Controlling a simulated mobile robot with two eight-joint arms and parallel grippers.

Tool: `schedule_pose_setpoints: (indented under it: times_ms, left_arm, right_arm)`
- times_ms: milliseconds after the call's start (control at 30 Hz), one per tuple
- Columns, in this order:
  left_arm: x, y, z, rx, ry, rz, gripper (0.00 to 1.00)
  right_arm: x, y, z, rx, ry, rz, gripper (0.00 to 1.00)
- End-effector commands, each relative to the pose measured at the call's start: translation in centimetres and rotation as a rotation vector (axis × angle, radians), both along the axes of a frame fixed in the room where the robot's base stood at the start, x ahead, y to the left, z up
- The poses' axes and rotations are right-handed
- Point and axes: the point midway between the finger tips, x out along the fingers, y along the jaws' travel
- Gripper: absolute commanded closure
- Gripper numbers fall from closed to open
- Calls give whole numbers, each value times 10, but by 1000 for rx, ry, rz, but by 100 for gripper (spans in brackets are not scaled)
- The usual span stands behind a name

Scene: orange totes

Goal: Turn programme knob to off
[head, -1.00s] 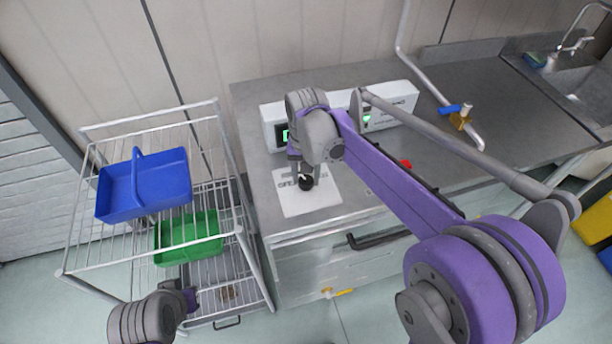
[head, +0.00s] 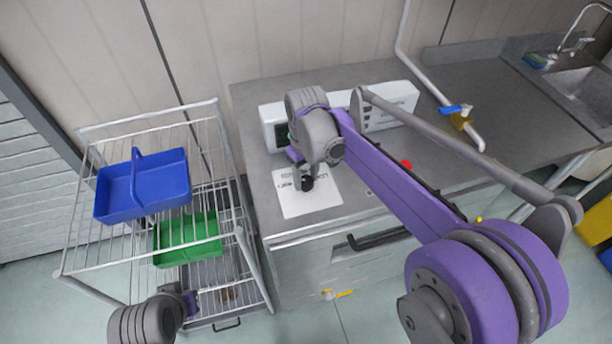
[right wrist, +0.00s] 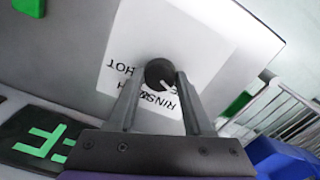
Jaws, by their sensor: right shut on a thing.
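The programme knob (head: 308,184) is a small black round knob on a white printed label (head: 292,203) on the grey counter. In the right wrist view the knob (right wrist: 159,72) shows a white pointer mark on its lower right edge, toward the word starting "RINS"; "HOT" is printed to its left. My right gripper (right wrist: 160,84) is shut on the knob, one finger on each side. In the head view my right gripper (head: 304,182) reaches down over the label, and its wrist hides part of the panel behind. My left gripper is not visible; only part of that arm shows at lower left.
A white control box (head: 385,108) with a partly hidden display stands behind the knob. A red button (head: 406,164) is to the right. A wire rack (head: 85,240) with blue (head: 115,195) and green (head: 175,240) trays stands at left. A tap and sink are at right.

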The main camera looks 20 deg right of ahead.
Motion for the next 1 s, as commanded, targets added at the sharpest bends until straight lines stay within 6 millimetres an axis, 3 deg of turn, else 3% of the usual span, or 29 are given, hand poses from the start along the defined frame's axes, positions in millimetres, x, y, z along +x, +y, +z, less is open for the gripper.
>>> schedule_pose_setpoints:
  times_ms: [600,633,767,1000]
  left_arm:
    - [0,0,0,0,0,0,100]
    - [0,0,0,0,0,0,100]
    - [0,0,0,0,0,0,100]
    - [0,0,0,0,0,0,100]
  right_arm:
    - [0,0,0,-1,-1,40,100]
    - [0,0,0,-1,-1,40,44]
    - [0,0,0,0,0,40,21]
    - [0,0,0,0,0,39,19]
